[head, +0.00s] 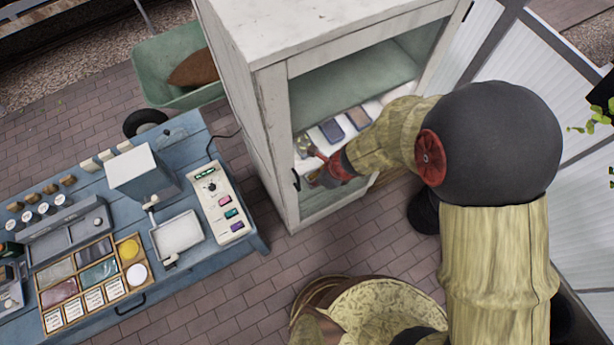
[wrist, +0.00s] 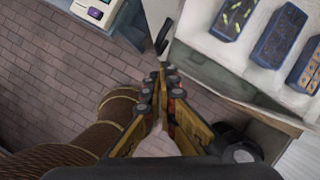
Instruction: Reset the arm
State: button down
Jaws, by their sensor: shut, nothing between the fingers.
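My gripper (wrist: 162,85) is shut with nothing between its fingers. In the head view my gripper (head: 310,168) is at the front of the white cabinet (head: 268,130), near its open front and its black handle. My arm (head: 400,130) reaches in from the right and is bent, with the forearm in front of the cabinet. In the wrist view the fingertips point toward the cabinet's edge and the black handle (wrist: 163,38). I cannot tell whether they touch it.
Trays (head: 332,130) lie on the cabinet shelf. A blue table (head: 190,130) with a control box (head: 217,205), a scale and a sorting box stands left. A green wheelbarrow (head: 160,60) is behind. Brick floor between table and cabinet is clear.

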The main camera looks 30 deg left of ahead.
jog(key=shift+p+v, duration=0.65)
jog(key=shift+v, duration=0.45)
jog(key=shift+s+d+f, duration=0.1)
jog(key=shift+s+d, duration=0.05)
jog(key=shift+d, duration=0.05)
jog(key=s+d+r+n+g+h+b, duration=0.1)
jog(key=s+d+r+n+g+b, duration=0.35)
jog(key=n, duration=0.95)
jog(key=w+d+n+t+h+b, duration=0.1)
jog(key=d+n+t+h+b, duration=0.2)
jog(key=d+t+b, duration=0.7)
jog(key=d+r+b, duration=0.1)
jog(key=d+b, duration=1.6)
jog(key=d, duration=0.6)
jog(key=shift+w+b, duration=0.4)
